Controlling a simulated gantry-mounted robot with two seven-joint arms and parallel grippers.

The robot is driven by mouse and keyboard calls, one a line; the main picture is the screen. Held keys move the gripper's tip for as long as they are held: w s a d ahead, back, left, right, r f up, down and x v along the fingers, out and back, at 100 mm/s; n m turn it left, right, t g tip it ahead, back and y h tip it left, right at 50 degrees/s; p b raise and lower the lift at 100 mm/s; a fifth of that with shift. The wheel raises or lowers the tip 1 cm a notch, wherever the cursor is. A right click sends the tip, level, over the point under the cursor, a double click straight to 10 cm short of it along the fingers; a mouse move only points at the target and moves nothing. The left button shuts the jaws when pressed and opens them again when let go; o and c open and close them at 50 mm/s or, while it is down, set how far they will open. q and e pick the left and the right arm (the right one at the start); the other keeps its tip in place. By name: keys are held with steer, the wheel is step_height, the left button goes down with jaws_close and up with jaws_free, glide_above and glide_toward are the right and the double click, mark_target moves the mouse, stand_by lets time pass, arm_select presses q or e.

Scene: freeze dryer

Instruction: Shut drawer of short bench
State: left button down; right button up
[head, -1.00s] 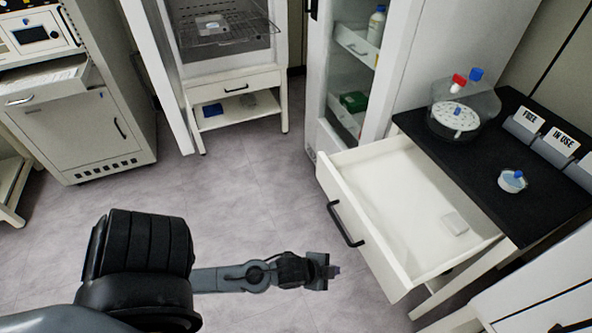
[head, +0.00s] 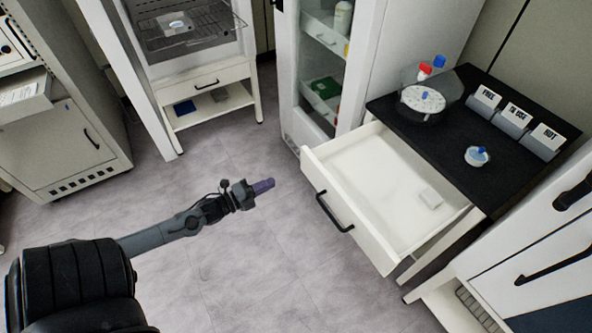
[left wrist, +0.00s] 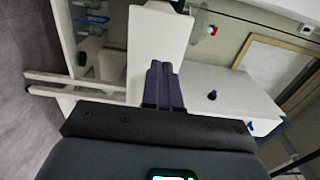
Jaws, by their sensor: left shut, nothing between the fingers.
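The short bench has a black top (head: 425,145) and white legs, at the right of the head view. Its white drawer (head: 345,217) is pulled far out, with a black bar handle (head: 333,212) on its front. In the left wrist view the shut fingers (left wrist: 164,86) point ahead toward white furniture surfaces. My right gripper is not in view.
On the bench stand a clear round vessel (head: 422,98) with red and blue caps, a small blue-capped dish (head: 477,156) and label holders (head: 512,120). A glass-door cabinet (head: 325,70) stands behind. Open grey floor (head: 240,260) lies left of the drawer.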

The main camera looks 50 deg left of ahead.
mark_target(307, 166)
arm_select(q)
steer(key=w+b, duration=0.1)
steer(key=w, duration=0.2)
steer(key=w+b, duration=0.1)
steer(key=w, duration=0.3)
steer(key=w+d+b, duration=0.1)
steer(key=w+b, duration=0.1)
steer(key=w, duration=0.2)
steer(key=shift+w, duration=0.4)
steer(key=shift+w, duration=0.1)
